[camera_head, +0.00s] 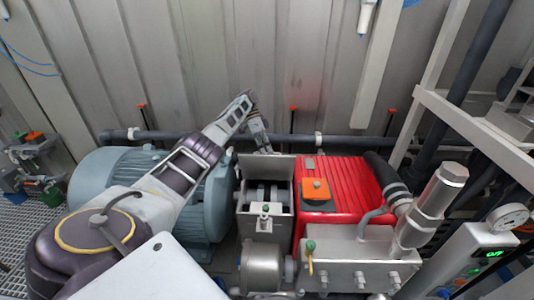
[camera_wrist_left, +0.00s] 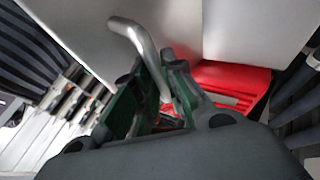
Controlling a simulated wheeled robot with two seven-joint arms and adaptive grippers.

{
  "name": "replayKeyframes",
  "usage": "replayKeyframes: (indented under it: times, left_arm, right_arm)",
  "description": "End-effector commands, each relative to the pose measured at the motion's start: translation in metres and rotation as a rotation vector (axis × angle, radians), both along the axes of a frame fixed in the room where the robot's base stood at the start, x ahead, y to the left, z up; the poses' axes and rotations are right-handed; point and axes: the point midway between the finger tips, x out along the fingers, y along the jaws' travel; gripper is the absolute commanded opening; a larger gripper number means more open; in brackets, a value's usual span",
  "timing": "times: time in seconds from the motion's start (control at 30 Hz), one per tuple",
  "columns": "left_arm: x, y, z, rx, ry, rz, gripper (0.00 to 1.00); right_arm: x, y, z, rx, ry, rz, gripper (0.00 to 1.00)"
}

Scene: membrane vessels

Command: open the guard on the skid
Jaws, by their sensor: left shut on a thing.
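The grey metal guard (camera_head: 266,168) stands on the skid between the blue-grey motor and the red pump. Its panel appears tilted up at the back, and the coupling parts (camera_head: 262,193) show in front of it. My left gripper (camera_head: 262,146) is behind the guard's upper edge, partly hidden by it. In the left wrist view, the green fingers of my left gripper (camera_wrist_left: 160,100) are shut on a bent silver handle (camera_wrist_left: 135,38) beside a pale grey panel (camera_wrist_left: 240,30). My right gripper is not in view.
The blue-grey motor (camera_head: 110,172) lies left, under my left arm. The red pump (camera_head: 343,185) with a black hose (camera_head: 383,172) is right. A dark pipe (camera_head: 360,142) runs behind, along the ribbed wall. A pale frame (camera_head: 470,125) and a gauge (camera_head: 508,217) stand at the right.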

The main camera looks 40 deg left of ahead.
Motion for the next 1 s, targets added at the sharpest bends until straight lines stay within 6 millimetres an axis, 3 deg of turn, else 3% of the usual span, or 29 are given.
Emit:
replayKeyframes:
  times: [0.03,0.93,0.97,1.0]
  left_arm:
    - [-0.0029,0.0014,-0.0116,0.007,0.021,0.004,0.0]
    - [-0.0032,0.0061,-0.0104,-0.008,0.04,0.005,0.0]
    - [-0.0032,0.0061,-0.0103,-0.008,0.04,0.005,0.15]
    - [-0.0032,0.0062,-0.0103,-0.008,0.04,0.004,0.2]
  right_arm:
    - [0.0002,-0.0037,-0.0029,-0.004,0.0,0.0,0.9]
    - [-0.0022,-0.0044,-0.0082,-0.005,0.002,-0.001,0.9]
    - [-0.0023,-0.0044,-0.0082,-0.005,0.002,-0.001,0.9]
    - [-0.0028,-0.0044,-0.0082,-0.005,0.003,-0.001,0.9]
